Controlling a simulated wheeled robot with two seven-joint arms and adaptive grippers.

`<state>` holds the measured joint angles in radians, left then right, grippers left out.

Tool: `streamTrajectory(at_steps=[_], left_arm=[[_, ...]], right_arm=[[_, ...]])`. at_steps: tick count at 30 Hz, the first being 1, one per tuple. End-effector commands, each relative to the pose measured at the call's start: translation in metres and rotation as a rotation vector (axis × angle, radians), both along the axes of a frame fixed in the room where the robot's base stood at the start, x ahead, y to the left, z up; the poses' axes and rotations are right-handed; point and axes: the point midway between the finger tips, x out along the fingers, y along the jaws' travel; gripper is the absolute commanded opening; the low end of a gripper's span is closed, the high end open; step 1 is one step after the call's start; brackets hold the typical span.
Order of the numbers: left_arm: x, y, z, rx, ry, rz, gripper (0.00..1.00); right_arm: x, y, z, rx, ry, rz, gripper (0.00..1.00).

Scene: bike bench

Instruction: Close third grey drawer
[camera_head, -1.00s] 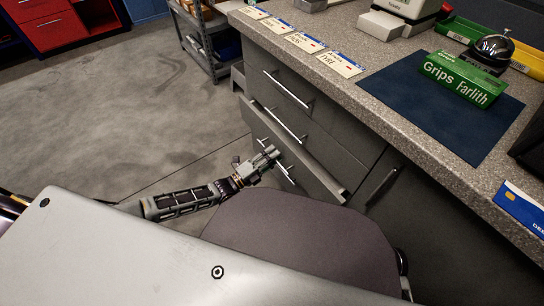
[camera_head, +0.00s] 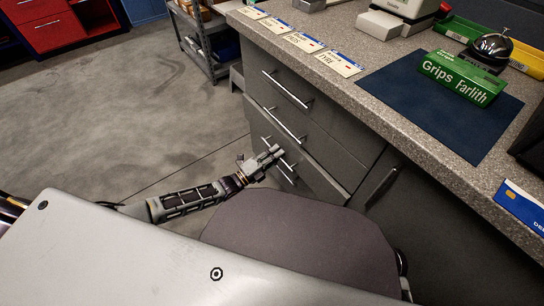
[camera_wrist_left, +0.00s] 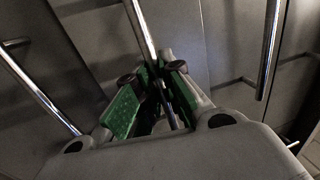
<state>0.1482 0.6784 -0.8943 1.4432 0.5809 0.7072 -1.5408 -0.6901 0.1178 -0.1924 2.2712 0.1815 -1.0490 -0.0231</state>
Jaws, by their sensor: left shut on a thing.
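The third grey drawer (camera_head: 318,183) is low in the bench cabinet in the head view. Its front stands slightly proud of the drawers above, with only a thin strip of its top edge showing. My left gripper (camera_head: 271,155) is at this drawer's front, shut on its handle. In the left wrist view, the green finger pads of my left gripper (camera_wrist_left: 158,95) close around the chrome handle bar (camera_wrist_left: 143,32). The fingers partly hide the handle. My right gripper is not in view.
The upper drawers' handles (camera_head: 287,90) stick out above my left gripper. A cabinet door (camera_head: 400,200) is to the right. The speckled worktop (camera_head: 340,95) overhangs the drawers and carries a green grips box (camera_head: 460,77) on a blue mat (camera_head: 420,95). The floor at left is clear.

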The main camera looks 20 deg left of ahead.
Motion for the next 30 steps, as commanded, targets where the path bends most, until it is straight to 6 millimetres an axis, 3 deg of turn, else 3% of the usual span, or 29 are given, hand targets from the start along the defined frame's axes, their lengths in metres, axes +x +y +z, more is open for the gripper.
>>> streamTrajectory(at_steps=[6,17,18,23,30], left_arm=[[0.015,-0.012,-0.001,0.002,0.002,0.001,0.0],[0.019,-0.014,-0.001,0.002,0.003,0.002,0.0],[0.019,-0.015,-0.001,0.002,0.003,0.002,0.12],[0.018,-0.014,0.0,0.002,0.003,0.001,0.32],[0.018,-0.014,0.0,0.002,0.002,0.001,0.32]], right_arm=[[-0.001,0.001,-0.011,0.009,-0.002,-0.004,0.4],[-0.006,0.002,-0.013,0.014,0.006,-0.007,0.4],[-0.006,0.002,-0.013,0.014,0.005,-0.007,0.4],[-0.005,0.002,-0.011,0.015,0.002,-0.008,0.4],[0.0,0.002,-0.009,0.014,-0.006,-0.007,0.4]])
